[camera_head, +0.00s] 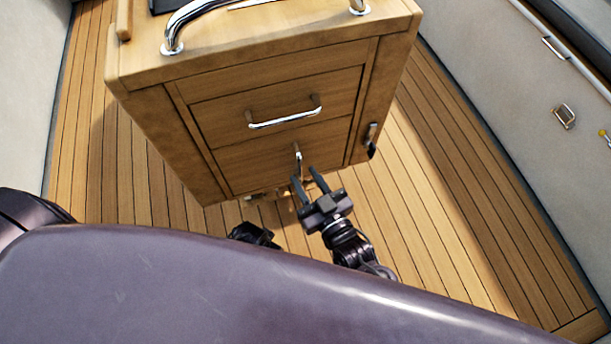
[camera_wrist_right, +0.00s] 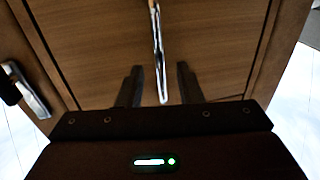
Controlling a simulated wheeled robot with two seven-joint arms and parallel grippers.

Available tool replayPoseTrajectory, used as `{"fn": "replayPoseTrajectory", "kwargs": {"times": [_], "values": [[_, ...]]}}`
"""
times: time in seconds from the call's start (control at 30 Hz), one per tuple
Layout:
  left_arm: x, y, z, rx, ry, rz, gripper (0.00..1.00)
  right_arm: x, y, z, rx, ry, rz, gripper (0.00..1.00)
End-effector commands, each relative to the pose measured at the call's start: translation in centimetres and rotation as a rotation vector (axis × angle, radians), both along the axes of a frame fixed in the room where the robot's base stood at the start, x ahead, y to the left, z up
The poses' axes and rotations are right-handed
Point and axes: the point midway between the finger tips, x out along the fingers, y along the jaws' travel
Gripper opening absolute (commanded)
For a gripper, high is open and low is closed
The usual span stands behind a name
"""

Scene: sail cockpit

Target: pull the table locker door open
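The wooden table locker (camera_head: 150,130) stands in front of me. Its lower front panel, the locker door (camera_head: 240,168), sits flush and looks closed. A slim vertical metal handle (camera_head: 298,158) is on that panel; it also shows in the right wrist view (camera_wrist_right: 158,50). My right gripper (camera_head: 306,178) is open, pointing at the door. In the wrist view its fingers (camera_wrist_right: 160,72) lie left and right of the handle's near end, with gaps on both sides. Contact is not visible. A dark part, perhaps my left gripper (camera_head: 255,235), shows low beside the right arm, mostly hidden by my body.
A horizontal drawer handle (camera_head: 285,119) is above the door. A chrome rail (camera_head: 195,14) tops the table. Pale bench walls (camera_head: 510,75) stand at the sides. Plank floor (camera_head: 440,220) is clear at right.

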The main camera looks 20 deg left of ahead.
Motion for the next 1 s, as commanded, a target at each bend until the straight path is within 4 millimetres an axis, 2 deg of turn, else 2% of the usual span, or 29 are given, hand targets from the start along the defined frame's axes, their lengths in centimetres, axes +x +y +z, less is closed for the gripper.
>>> {"fn": "replayPoseTrajectory", "kwargs": {"times": [0.13, 0.4, 0.67, 1.0], "values": [[0.03, -0.07, 0.20, 0.000, 0.004, -0.002, 0.36, 0.72, 0.74, -0.02, -0.001, 0.001, 0.000, 0.33], [0.08, -0.10, 0.30, 0.000, 0.003, -0.002, 0.36, 0.80, 0.84, -0.03, -0.001, 0.001, 0.000, 0.33], [0.09, -0.09, 0.30, 0.000, 0.003, -0.002, 0.36, 0.79, 0.81, -0.04, -0.001, 0.001, 0.000, 0.00], [0.11, -0.09, 0.33, 0.000, 0.001, -0.002, 0.36, 0.72, 0.81, -0.05, -0.001, 0.002, 0.000, 0.00]]}}
